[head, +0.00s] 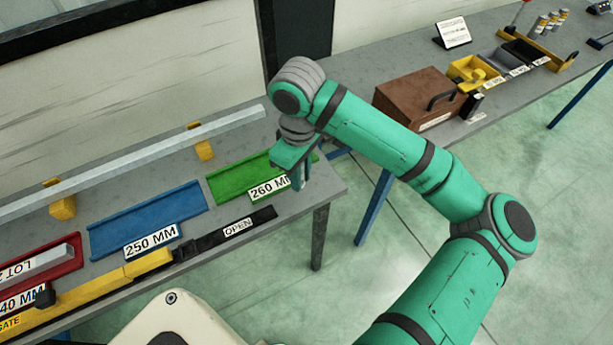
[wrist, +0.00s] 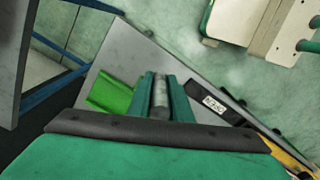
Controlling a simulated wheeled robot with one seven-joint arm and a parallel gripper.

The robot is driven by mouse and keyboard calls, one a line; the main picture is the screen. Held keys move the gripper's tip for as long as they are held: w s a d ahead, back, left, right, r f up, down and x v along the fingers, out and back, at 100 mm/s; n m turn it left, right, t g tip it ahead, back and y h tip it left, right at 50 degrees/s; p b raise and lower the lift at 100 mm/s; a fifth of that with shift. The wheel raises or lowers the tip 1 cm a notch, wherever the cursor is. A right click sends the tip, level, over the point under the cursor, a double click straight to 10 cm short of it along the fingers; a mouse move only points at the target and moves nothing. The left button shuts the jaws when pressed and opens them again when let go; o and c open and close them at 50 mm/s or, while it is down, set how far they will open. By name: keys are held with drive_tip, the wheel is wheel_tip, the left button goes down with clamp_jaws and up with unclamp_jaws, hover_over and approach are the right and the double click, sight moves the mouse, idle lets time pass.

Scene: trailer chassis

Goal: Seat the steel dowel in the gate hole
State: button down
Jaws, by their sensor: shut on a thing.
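My gripper (head: 299,178) is over the front right corner of the near bench, at the green 260 MM tray. In the wrist view my gripper (wrist: 160,98) is shut on a grey cylindrical piece, the steel dowel (wrist: 160,92), which lies between the two green fingers. The dowel cannot be made out in the head view. The yellow gate bar (head: 95,288), marked GATE at its left end, runs along the bench's front edge at lower left. A black strip marked OPEN (head: 238,228) lies to its right. I cannot make out the gate hole.
A blue 250 MM tray (head: 148,220) and a red tray (head: 66,252) with a grey bar lie behind the gate. A long pale bar (head: 130,158) rests on yellow blocks at the back.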

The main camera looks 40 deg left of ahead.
drive_tip(key=s+d+r, duration=0.1)
drive_tip(key=s+r, duration=0.5)
drive_tip(key=s, duration=0.4)
drive_tip(key=shift+s+d+r, duration=0.15)
drive_tip(key=shift+s+d, duration=0.15)
drive_tip(key=shift+d, duration=0.1)
drive_tip(key=shift+s, duration=0.1)
